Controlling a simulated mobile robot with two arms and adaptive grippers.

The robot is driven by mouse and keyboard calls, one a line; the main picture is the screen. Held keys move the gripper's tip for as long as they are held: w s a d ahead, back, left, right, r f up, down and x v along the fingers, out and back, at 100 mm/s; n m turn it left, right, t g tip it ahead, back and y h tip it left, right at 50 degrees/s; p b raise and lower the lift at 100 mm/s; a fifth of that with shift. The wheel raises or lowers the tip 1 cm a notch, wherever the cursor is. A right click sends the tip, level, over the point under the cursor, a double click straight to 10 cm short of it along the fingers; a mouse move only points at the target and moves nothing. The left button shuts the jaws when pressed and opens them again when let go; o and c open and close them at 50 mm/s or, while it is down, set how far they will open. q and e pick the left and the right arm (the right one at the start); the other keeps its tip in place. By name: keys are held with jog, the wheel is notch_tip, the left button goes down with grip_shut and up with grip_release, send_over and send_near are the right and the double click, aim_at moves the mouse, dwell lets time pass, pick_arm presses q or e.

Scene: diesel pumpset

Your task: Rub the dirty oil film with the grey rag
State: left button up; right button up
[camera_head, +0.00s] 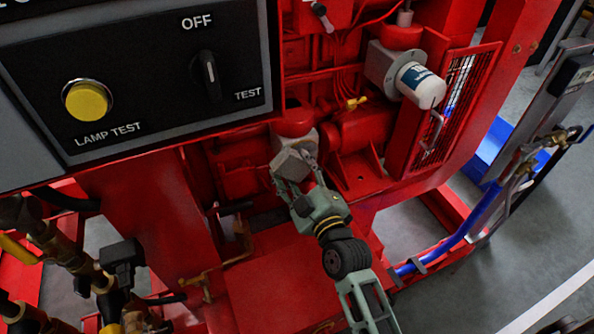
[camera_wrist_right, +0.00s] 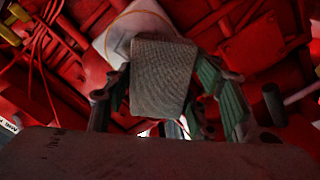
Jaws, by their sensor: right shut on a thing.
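My right gripper (camera_head: 300,180) reaches up from the bottom of the head view to the red engine. It is shut on the grey rag (camera_wrist_right: 162,72), a woven piece that hangs between the fingers in the right wrist view. The rag also shows as a small grey patch at the fingertips in the head view (camera_head: 289,165). Behind it is a pale, rounded part (camera_wrist_right: 135,25) of the engine; the rag overlaps it, but I cannot tell whether they touch. I cannot make out the oil film clearly. My left gripper is not in view.
A black control panel (camera_head: 140,130) with a yellow lamp button (camera_head: 87,101) stands close at the upper left. A white filter canister (camera_head: 420,86) sticks out at the right, beside a red mesh guard (camera_head: 465,95). Brass valves and pipes (camera_head: 95,270) crowd the lower left.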

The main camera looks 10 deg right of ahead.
aim_at(316, 151)
jog(key=shift+w, duration=0.1)
jog(key=shift+d, duration=0.1)
jog(key=shift+w+d, duration=0.1)
jog(key=shift+d, duration=0.15)
jog(key=shift+w+d+p, duration=0.1)
jog(key=shift+d+p, duration=0.25)
jog(key=shift+d, duration=1.05)
jog(key=shift+w+d+p, duration=0.15)
jog(key=shift+w+d, duration=0.1)
jog(key=shift+d, duration=0.6)
jog(key=shift+w+d+p, duration=0.15)
jog(key=shift+w+d, duration=0.1)
jog(key=shift+d, duration=0.55)
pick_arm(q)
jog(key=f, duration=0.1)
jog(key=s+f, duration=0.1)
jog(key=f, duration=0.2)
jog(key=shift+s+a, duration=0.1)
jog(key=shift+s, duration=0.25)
pick_arm(e)
jog(key=shift+r, duration=0.1)
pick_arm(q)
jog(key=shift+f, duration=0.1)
